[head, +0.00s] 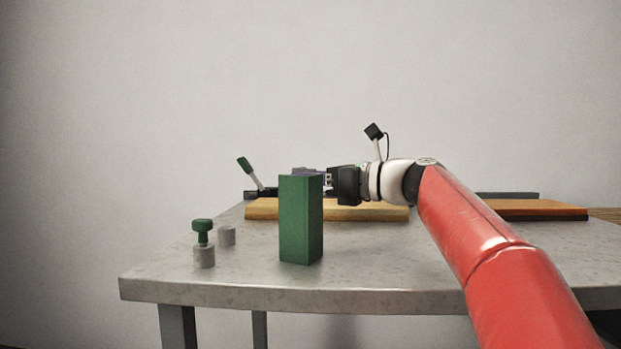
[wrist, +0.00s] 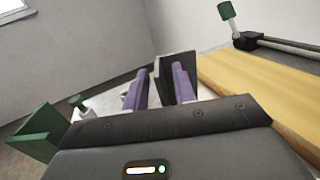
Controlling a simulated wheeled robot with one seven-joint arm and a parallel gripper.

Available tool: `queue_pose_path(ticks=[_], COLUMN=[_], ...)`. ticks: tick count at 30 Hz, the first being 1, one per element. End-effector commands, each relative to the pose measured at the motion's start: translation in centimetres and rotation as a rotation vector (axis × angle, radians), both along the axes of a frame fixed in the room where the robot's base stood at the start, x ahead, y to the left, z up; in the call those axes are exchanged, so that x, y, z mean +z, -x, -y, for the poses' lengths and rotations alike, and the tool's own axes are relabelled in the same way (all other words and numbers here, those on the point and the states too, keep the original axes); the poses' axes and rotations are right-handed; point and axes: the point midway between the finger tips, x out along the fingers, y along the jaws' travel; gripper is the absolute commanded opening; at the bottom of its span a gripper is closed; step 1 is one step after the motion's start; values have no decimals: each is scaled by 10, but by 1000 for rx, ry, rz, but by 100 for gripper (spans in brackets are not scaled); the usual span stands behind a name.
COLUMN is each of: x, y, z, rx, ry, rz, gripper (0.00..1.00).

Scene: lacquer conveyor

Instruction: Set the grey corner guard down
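The grey corner guard (wrist: 174,66) shows in the wrist view as a dark grey angled piece at my fingertips. In the head view my gripper (head: 312,172) is over the table, behind the top of a green block. The guard cannot be made out there, and the block hides part of the fingers. Whether the guard touches the table (head: 380,265) cannot be told.
The tall green block (head: 300,220) stands near the table's front. A wooden board (head: 265,209) with a green-handled clamp (head: 245,165) lies behind. An orange-brown board (head: 535,208) lies right.

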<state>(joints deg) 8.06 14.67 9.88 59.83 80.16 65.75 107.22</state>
Motion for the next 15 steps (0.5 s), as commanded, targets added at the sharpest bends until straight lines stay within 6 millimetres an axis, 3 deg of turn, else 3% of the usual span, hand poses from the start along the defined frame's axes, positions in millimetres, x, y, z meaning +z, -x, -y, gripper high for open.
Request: queue_pose_path(ticks=[7, 15], x=[4, 4], y=[2, 24], z=[6, 55], rx=[-3, -6], ry=[0, 0], rz=[0, -1], gripper=[27, 27])
